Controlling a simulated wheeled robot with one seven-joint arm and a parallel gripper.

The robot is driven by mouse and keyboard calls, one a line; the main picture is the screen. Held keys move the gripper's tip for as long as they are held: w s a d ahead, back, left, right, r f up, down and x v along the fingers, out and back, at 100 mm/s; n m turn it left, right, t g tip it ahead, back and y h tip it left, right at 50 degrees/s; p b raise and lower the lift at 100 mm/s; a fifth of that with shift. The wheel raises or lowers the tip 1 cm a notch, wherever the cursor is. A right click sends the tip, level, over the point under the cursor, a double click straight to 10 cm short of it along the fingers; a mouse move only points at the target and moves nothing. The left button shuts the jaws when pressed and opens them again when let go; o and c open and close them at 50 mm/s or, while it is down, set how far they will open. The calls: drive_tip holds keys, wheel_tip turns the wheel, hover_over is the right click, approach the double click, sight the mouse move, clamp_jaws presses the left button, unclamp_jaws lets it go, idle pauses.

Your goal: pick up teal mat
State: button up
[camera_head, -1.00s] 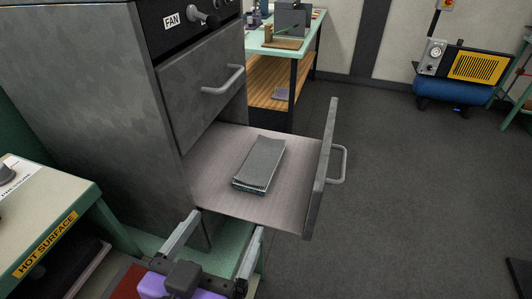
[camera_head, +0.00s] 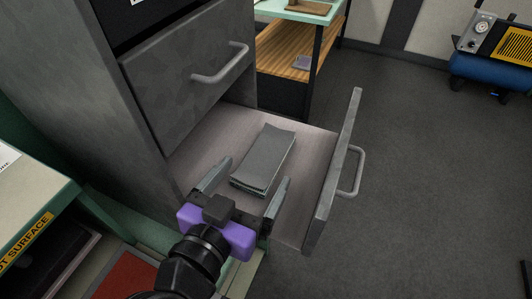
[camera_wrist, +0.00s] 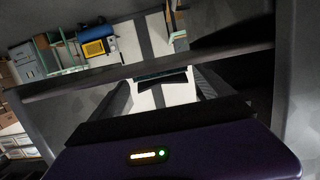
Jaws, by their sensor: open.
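A stack of thin flat mats (camera_head: 265,158) lies on the floor of the open drawer (camera_head: 205,150). Its top is plain grey, and a greenish teal tint shows along the layered near edge. I cannot make out a separate teal mat. My gripper (camera_head: 253,172) is open and empty, with its two fingers pointing at the near end of the stack, one towards each side. I cannot tell whether they touch it. In the wrist view, a small dark slab with a teal tint (camera_wrist: 161,77) shows between the fingers, probably the stack's end.
The drawer's front panel (camera_head: 335,175) with its handle (camera_head: 352,172) stands at the right. A closed drawer (camera_head: 190,80) is above. A green bench marked HOT SURFACE (camera_head: 35,205) is at the left.

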sight(262, 160)
drive_tip(key=p+x, duration=0.1)
drive_tip(key=x, duration=0.4)
drive_tip(key=shift+w+a+p, duration=0.1)
drive_tip(key=shift+p, duration=0.2)
drive_tip(key=shift+c, duration=0.2)
drive_tip(key=c, duration=1.5)
